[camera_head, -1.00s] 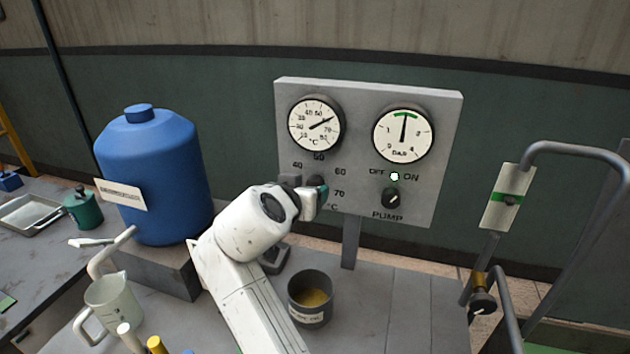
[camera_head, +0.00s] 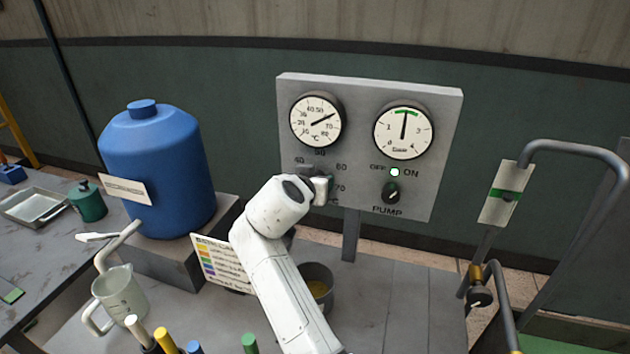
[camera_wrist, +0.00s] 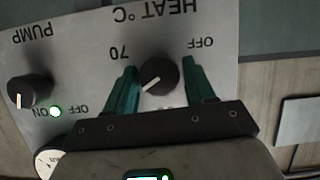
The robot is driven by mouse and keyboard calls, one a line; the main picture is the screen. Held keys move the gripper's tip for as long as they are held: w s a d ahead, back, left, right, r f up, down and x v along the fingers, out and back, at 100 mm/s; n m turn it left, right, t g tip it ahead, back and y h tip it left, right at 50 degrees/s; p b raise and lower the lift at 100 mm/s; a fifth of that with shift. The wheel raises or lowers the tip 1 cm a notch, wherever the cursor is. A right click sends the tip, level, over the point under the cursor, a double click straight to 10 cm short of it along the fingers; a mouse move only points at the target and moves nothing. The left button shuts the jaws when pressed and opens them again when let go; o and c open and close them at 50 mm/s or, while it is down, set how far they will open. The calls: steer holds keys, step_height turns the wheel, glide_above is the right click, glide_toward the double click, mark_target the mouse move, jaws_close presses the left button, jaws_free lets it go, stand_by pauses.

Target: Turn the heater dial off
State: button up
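The heater dial (camera_wrist: 158,76) is a round black knob on the grey panel (camera_wrist: 220,80), marked HEAT °C. The wrist view shows the panel upside down. The dial's white mark points to the lower left there, the side away from the OFF label at right; 70 is at upper left. My gripper (camera_wrist: 160,66) is open, with one teal finger on each side of the dial and narrow gaps showing. In the head view my gripper (camera_head: 322,189) is at the panel's lower left and hides the dial.
The pump knob (camera_head: 391,192) and a lit green lamp (camera_head: 395,172) sit right of my gripper. A blue jug (camera_head: 160,180), a colour chart (camera_head: 215,264) and a pot (camera_head: 318,285) are near my arm. Clear tabletop (camera_head: 400,290) lies right of the pot.

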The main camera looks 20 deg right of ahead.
steer(key=c, duration=0.7)
